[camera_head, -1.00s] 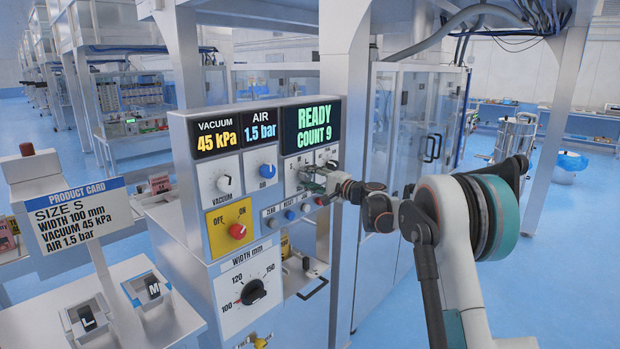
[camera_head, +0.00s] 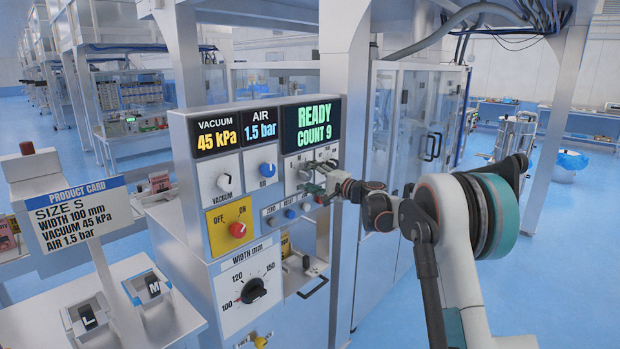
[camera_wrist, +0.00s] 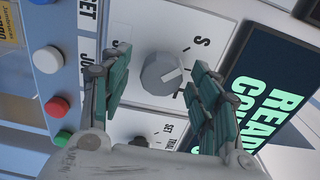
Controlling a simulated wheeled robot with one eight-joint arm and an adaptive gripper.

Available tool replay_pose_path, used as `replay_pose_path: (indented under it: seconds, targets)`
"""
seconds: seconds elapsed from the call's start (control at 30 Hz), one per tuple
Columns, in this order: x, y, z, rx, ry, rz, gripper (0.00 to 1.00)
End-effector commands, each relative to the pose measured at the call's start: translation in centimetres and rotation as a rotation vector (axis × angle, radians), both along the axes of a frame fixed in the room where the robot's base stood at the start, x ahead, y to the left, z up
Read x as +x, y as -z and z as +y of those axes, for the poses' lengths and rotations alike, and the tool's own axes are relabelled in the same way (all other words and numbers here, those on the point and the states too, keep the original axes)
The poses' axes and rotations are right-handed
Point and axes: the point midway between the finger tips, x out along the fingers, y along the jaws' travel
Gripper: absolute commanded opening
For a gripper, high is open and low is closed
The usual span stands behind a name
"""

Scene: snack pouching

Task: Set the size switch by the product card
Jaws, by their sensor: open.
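The product card (camera_head: 85,215) at the left reads SIZE S, width 100 mm, vacuum 45 kPa, air 1.5 bar. The size switch (camera_wrist: 162,73) is a grey rotary knob on a white plate with an S label (camera_wrist: 200,41) in the wrist view. Other size letters are hidden or unclear. My gripper (camera_wrist: 161,60) is open, its green fingers on either side of the knob; I cannot tell whether they touch it. In the head view my gripper (camera_head: 312,180) is at the panel below the READY display and hides most of the switch.
The control panel has vacuum (camera_head: 224,182) and air (camera_head: 267,170) knobs, a red OFF/ON knob (camera_head: 238,230) and a WIDTH dial (camera_head: 254,290) near 100. Small push buttons (camera_head: 290,213) sit just below my gripper. The display (camera_head: 312,125) reads READY, COUNT 9.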

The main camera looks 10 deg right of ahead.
Motion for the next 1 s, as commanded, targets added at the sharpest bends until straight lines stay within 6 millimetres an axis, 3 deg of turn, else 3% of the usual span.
replay_pose_path:
  seconds: [0.27, 0.7, 1.0]
  targets:
    - [-0.8, 0.0, -0.7, 0.001, 0.002, 0.001, 0.56]
    - [-7.6, 0.0, -5.6, 0.0, 0.002, 0.0, 0.56]
    - [-9.7, 0.0, -7.0, 0.0, 0.0, 0.0, 0.56]
